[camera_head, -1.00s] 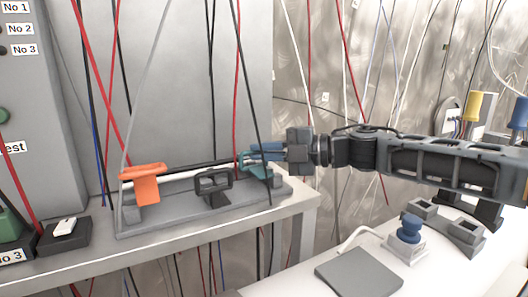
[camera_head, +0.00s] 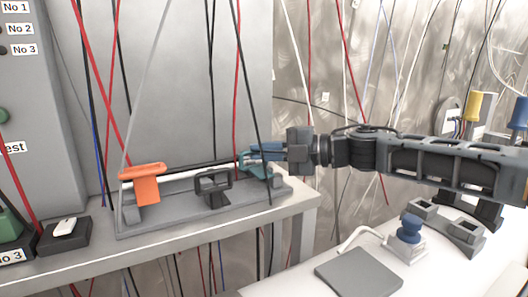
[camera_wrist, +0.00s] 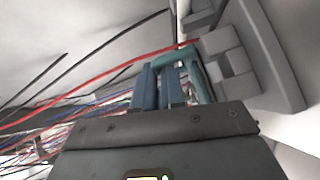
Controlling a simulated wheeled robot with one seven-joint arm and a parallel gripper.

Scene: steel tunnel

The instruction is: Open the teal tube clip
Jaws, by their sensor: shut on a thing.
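The teal tube clip (camera_head: 258,170) stands at the right end of a grey holder (camera_head: 205,205) on the left bench. It also shows in the wrist view (camera_wrist: 197,74), right at the fingers. My gripper (camera_head: 265,152) reaches in from the right, with its blue fingers shut on the teal clip. In the wrist view the gripper (camera_wrist: 160,88) has its two blue fingers close together at the clip's top part. Whether the clip's top is raised is hard to tell.
A dark grey clip (camera_head: 213,186) stands in the holder's middle. Several red, black and grey cables hang in front of and around the holder. A white table (camera_head: 300,283) at the lower right bears a grey pad (camera_head: 358,273) and a blue knob (camera_head: 410,228).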

